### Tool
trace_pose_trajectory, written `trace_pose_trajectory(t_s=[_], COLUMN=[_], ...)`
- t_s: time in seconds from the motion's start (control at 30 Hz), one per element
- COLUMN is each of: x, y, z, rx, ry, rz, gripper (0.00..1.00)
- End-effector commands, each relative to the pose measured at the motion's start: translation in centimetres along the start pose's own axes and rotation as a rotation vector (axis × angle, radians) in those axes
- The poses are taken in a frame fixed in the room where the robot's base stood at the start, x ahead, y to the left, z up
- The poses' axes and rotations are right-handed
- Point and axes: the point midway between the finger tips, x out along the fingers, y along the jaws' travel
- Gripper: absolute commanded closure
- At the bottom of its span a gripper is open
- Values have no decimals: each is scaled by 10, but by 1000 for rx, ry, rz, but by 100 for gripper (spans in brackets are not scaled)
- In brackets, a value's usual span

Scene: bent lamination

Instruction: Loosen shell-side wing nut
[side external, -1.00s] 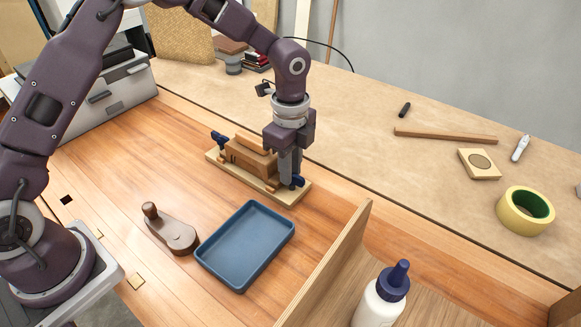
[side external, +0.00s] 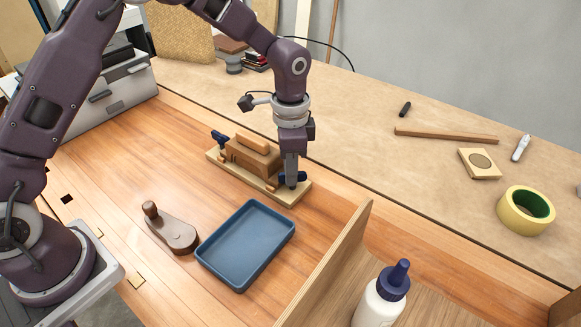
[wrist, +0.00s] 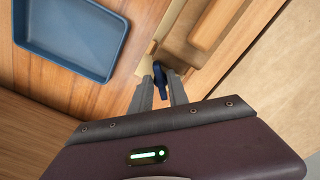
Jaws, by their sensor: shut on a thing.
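The wooden lamination form (side external: 252,160) sits on a pale baseboard (side external: 232,172), with a dark blue wing nut (side external: 219,138) at its far left end. A second dark blue wing nut (side external: 299,177) is at its right end, under my gripper (side external: 291,184). In the wrist view this wing nut (wrist: 160,72) lies between the fingertips of my gripper (wrist: 164,82). The gripper points straight down and is shut on this nut. The fingers partly hide the nut and the stud below it.
A blue tray (side external: 246,245) and a brown wooden tool with a knob (side external: 172,231) lie in front of the form. A plywood divider (side external: 335,262) and a glue bottle (side external: 382,298) stand at front right. Tape (side external: 525,210) lies at far right.

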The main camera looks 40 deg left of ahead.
Motion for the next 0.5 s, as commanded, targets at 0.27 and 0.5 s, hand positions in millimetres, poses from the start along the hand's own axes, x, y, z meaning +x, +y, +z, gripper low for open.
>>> trace_pose_trajectory(t_s=[0.27,0.5], x=[0,0], y=[1,2], z=[0,-1], rx=[-259,-475], ry=[1,0], rz=[-1,-1], gripper=[100,100])
